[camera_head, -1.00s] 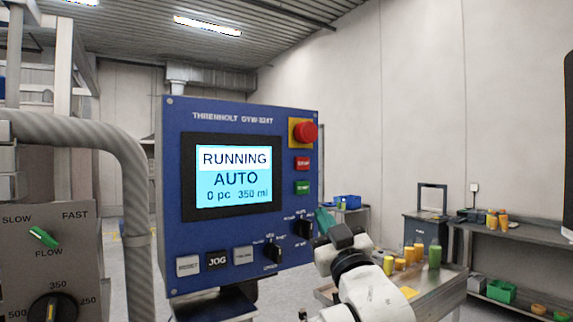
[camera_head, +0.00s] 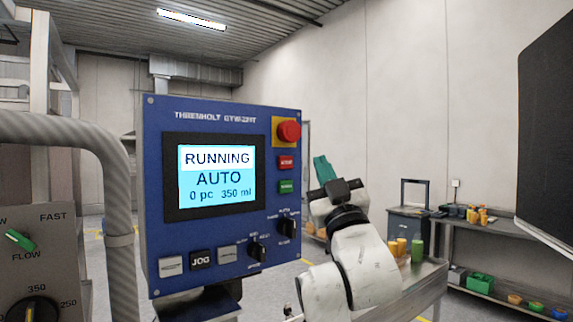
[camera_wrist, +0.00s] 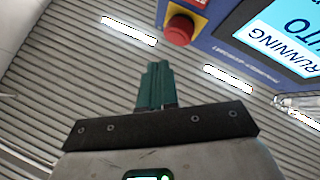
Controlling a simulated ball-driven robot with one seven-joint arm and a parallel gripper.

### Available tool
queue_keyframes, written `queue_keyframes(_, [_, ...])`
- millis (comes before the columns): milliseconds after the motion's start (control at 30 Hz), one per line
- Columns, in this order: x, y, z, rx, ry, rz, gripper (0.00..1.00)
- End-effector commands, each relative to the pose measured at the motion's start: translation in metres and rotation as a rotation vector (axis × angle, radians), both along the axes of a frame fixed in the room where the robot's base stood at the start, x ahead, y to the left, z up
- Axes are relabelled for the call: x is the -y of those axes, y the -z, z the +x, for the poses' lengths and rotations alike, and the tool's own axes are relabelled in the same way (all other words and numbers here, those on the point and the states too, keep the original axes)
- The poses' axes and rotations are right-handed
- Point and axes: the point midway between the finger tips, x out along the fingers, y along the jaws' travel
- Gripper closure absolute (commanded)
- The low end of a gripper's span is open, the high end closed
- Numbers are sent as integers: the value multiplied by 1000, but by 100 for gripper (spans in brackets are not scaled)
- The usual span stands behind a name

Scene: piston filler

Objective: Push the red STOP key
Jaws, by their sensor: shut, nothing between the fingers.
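The blue control panel (camera_head: 225,120) faces me with a lit screen (camera_head: 217,175) reading RUNNING, AUTO, 0 pc, 350 ml. The small red key (camera_head: 286,162), its lettering blurred, sits on the panel's right side, above a green key (camera_head: 287,187). My gripper (camera_head: 320,160) is shut and empty, its teal fingers pointing up, just right of the red key in the picture and apart from it.
A red mushroom button (camera_head: 289,131) on a yellow plate sits just above the red key; it also shows in the wrist view (camera_wrist: 179,31). Dark selector knobs (camera_head: 287,226) lie below the keys. A thick grey pipe (camera_head: 116,180) stands left. A dark panel (camera_head: 548,130) fills the right edge.

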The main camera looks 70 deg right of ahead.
Motion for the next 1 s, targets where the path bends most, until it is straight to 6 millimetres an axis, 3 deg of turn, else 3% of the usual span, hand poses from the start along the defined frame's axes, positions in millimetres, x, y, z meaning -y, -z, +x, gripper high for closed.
queue_keyframes(500, [33, 1, 55, -1, -2, -1, 100])
queue_keyframes(1000, [41, 0, 68, 0, 0, -1, 100])
